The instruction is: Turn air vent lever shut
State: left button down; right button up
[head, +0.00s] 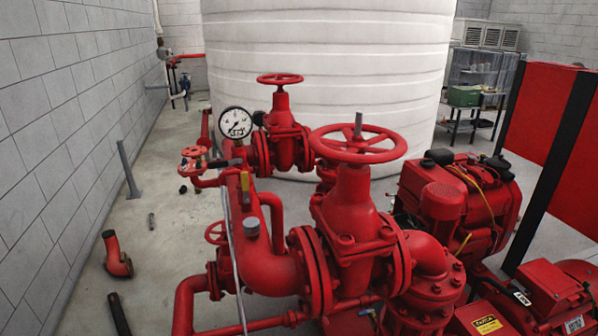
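A small yellow lever (245,187) stands upright on the red pipework, left of centre. A dark lever-like handle (222,163) lies roughly level just above and left of it, below the round white pressure gauge (235,122). I cannot tell for certain which of these is the air vent lever, nor its exact valve position. Neither of my grippers shows in the head view.
A large red handwheel valve (357,145) stands at centre, with a smaller handwheel (280,79) behind it. A small red wheel (193,152) is left of the gauge. A red engine (460,200) stands right. A white tank (330,60) fills the back.

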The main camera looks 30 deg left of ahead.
aim_at(245, 178)
jog(key=u, duration=1.25)
